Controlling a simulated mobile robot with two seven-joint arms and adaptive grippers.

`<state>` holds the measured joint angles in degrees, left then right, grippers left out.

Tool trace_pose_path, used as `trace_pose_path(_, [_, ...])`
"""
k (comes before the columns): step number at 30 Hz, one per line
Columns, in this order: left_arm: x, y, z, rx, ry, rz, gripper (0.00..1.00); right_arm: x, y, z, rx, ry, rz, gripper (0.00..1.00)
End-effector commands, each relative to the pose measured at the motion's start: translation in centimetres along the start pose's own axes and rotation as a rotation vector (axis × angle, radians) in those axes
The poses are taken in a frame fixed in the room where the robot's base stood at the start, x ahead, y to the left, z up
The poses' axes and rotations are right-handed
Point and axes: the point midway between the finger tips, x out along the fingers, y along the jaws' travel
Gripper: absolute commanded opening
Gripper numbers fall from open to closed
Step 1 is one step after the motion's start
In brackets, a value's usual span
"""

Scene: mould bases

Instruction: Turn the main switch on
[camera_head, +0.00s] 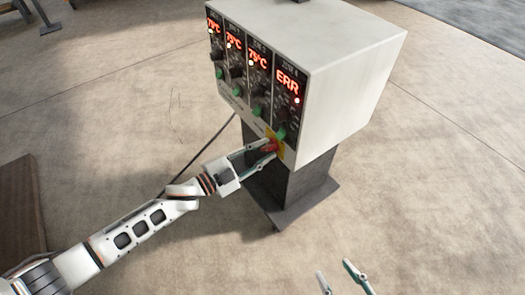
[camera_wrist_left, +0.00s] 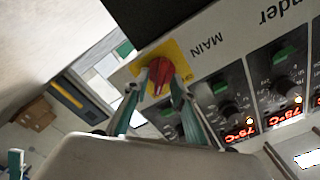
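The main switch is a red knob on a yellow plate (camera_wrist_left: 176,50), low on the front of a grey control cabinet (camera_head: 352,62). The red knob (camera_wrist_left: 160,76) shows in the left wrist view beside the upside-down word MAIN; in the head view it is partly hidden by my fingers. My left gripper (camera_head: 270,150) is at the knob, its two fingers apart on either side of it. One finger overlaps the knob's edge in the left wrist view; I cannot tell whether it touches. My right gripper (camera_head: 340,279) is open and empty at the bottom edge, away from the cabinet.
Several zone modules on the cabinet front carry red displays, dark knobs and green switches; the rightmost display (camera_head: 287,84) reads ERR, the others about 75°C. The cabinet stands on a dark pedestal (camera_head: 312,180). A cable runs along the floor to its left. The floor at right is clear.

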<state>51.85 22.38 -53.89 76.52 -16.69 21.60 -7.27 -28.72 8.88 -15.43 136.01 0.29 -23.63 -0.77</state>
Motion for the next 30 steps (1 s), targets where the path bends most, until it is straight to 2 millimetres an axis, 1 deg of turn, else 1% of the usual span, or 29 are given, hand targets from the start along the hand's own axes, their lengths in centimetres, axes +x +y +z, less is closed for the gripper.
trace_pose_path(2, [-0.4,0.0,0.0,0.000,-0.001,0.000,0.25,0.0,0.0,0.0,0.000,0.000,0.000,0.40])
trace_pose_path(5, [-1.6,0.0,0.1,0.000,-0.002,0.001,0.25,0.0,0.0,-0.1,0.001,0.001,0.000,0.40])
trace_pose_path(8, [-3.4,0.1,0.1,0.000,-0.003,0.001,0.25,0.0,0.0,-0.1,0.001,0.002,0.001,0.40])
trace_pose_path(15, [-8.3,0.1,0.1,0.000,-0.004,0.002,0.25,0.1,0.0,-0.2,0.001,0.003,0.001,0.40])
trace_pose_path(18, [-9.9,0.1,0.1,-0.001,-0.002,0.002,0.25,0.1,0.0,-0.2,0.001,0.003,0.001,0.40])
trace_pose_path(21, [-11.1,0.1,0.1,-0.001,-0.002,0.001,0.25,0.1,0.0,-0.2,0.001,0.003,0.001,0.40])
trace_pose_path(24, [-11.8,0.1,0.1,0.000,-0.002,0.001,0.25,0.1,0.0,-0.2,0.001,0.003,0.001,0.40])
trace_pose_path(30, [-12.0,0.0,0.0,0.000,-0.001,0.000,0.25,0.1,0.0,-0.2,0.000,0.003,0.001,0.40])
